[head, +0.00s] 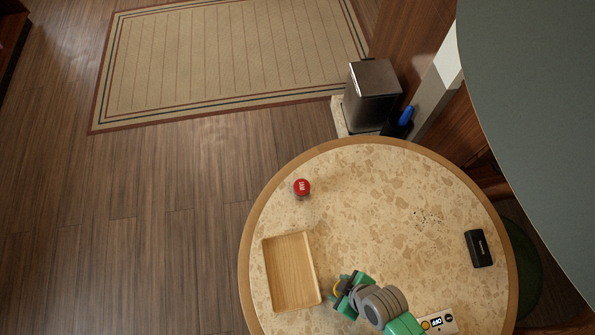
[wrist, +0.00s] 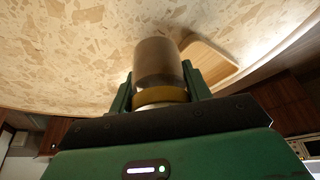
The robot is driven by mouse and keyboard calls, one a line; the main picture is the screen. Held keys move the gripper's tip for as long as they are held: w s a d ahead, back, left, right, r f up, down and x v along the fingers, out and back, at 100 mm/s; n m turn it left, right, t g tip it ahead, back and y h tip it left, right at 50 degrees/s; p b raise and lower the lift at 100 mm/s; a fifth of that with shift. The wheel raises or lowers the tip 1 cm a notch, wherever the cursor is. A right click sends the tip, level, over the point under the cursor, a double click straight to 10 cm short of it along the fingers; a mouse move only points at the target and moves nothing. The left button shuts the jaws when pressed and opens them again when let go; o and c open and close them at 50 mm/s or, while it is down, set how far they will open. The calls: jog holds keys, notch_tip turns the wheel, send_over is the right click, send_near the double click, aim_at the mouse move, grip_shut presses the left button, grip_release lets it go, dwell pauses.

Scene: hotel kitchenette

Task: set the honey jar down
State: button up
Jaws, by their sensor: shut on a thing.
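My gripper (head: 345,289) is low over the round table near the right side of the wooden tray. It is shut on the honey jar. In the wrist view the honey jar (wrist: 160,63) is a brownish cylinder with a gold lid (wrist: 160,96), between my two green fingers (wrist: 158,92). Its lid end is towards my palm and its base points at the tabletop. I cannot tell whether the base touches the table. In the head view the jar is mostly hidden by my gripper, with only a little yellow (head: 337,289) showing.
The speckled tabletop (head: 365,190) has free room in the middle. The empty wooden tray (head: 290,272) lies at left, also visible in the wrist view (wrist: 212,66).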

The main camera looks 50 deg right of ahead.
jog(key=w+a, duration=0.1)
jog(key=w, duration=0.3)
jog(key=w+a, duration=0.2)
jog(key=w, duration=0.3)
jog(key=w+a+f, duration=0.1)
jog(key=w+a, duration=0.1)
jog(key=w, duration=0.2)
jog(key=shift+w+f, duration=0.1)
jog(key=shift+w, duration=0.2)
jog(key=x, duration=0.3)
jog(key=shift+w+a+f+b, duration=0.1)
jog(key=shift+a+b, duration=0.1)
jog(key=shift+b, duration=0.1)
jog(key=shift+f, duration=0.3)
jog(key=shift+f, duration=0.2)
jog(key=o, duration=1.1)
jog(key=p+v, duration=0.2)
jog(key=v, duration=1)
jog(key=shift+r, duration=0.2)
